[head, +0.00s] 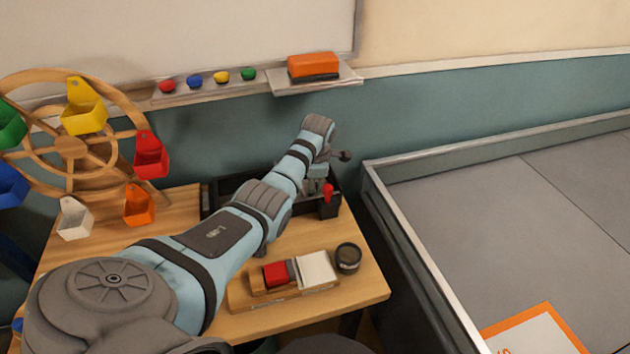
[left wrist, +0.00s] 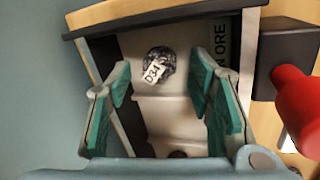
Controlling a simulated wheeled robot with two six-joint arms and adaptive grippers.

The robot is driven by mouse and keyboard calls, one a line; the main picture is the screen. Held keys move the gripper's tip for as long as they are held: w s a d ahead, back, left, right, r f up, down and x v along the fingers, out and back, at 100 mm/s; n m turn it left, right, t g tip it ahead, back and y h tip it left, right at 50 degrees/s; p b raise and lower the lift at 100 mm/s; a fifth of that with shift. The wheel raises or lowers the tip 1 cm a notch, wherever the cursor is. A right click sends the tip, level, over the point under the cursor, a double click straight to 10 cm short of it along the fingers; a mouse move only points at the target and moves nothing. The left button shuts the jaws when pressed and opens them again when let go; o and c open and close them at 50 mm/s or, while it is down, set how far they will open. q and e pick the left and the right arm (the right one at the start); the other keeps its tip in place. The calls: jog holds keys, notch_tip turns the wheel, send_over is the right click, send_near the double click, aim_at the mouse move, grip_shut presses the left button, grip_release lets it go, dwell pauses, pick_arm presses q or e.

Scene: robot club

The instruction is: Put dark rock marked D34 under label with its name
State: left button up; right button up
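The dark rock (left wrist: 166,57) with a white tag reading D34 lies in a pale compartment of the black tray (left wrist: 104,58), in the left wrist view. My left gripper (left wrist: 162,85) is open above the tray, its teal fingers on either side of the rock and apart from it. In the head view my left gripper (head: 317,180) reaches down over the black tray (head: 212,198) at the back of the table, and the rock is hidden there. A label ending in "N ORE" (left wrist: 221,45) shows beside the right finger; its start is hidden. My right gripper is not in view.
A black box with a red knob (head: 328,192) stands at the tray's right end. A wooden block with red and white pieces (head: 290,290) and a dark round jar (head: 348,257) sit in front. A wooden wheel with coloured buckets (head: 72,148) stands left.

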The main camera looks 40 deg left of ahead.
pick_arm(q)
jog(key=shift+r, duration=0.1)
jog(key=shift+r, duration=0.25)
jog(key=p+v, duration=0.4)
jog(key=v, duration=0.7)
jog(key=shift+r, duration=0.3)
jog(key=shift+s, duration=0.1)
